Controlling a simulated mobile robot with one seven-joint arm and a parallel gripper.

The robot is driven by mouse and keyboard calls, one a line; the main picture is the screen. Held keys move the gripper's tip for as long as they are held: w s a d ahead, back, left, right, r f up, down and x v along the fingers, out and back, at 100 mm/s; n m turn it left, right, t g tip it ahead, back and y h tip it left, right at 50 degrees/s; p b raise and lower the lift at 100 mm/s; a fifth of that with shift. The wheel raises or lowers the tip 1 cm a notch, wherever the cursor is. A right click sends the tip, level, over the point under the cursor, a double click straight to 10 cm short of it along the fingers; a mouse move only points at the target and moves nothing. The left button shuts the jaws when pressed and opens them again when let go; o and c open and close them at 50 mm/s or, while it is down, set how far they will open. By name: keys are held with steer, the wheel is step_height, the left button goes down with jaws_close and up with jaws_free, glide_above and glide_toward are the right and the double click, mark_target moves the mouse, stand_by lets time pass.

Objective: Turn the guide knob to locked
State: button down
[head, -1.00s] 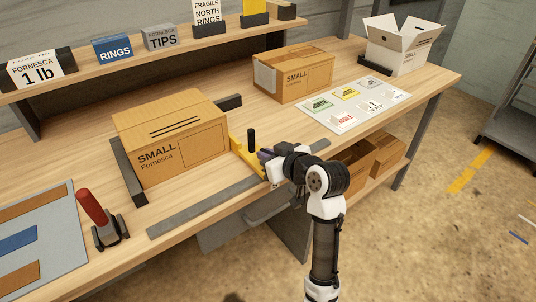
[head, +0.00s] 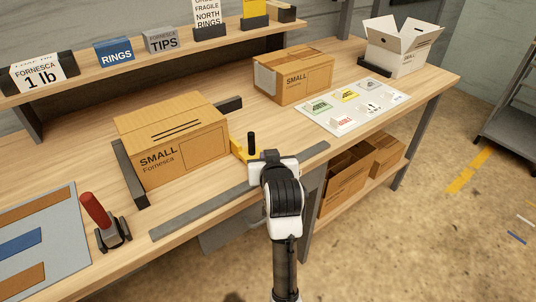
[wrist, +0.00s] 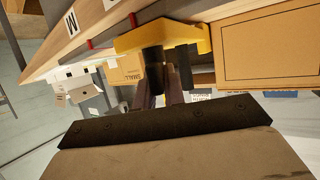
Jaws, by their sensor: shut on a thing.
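In the head view my wrist hides the fingertips and the knob. I cannot read the knob's lock position.
The grey rail (head: 205,208) runs along the bench front. A red-handled clamp (head: 97,213) stands at left. Another SMALL box (head: 295,76), a label sheet (head: 385,104) and an open white box (head: 400,52) are to the right. Brown boxes (head: 345,182) sit on the shelf below.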

steer(key=m+h+p, duration=0.2)
steer(key=m+h, duration=0.1)
steer(key=m+g+h+p, duration=0.1)
steer(key=m+h+p, duration=0.1)
steer(key=m+h, duration=0.1)
steer(key=shift+a+r+h, duration=0.15)
steer(key=shift+r+h, duration=0.05)
steer(key=shift+h, duration=0.5)
steer(key=m+g+h, duration=0.2)
steer(key=m+h, duration=0.1)
steer(key=shift+m+p, duration=0.3)
steer(key=shift+f+m+g+h, duration=0.15)
steer(key=shift+m+g+h, duration=1.05)
steer(key=shift+m, duration=0.2)
steer(key=c, duration=1.5)
jaws_free()
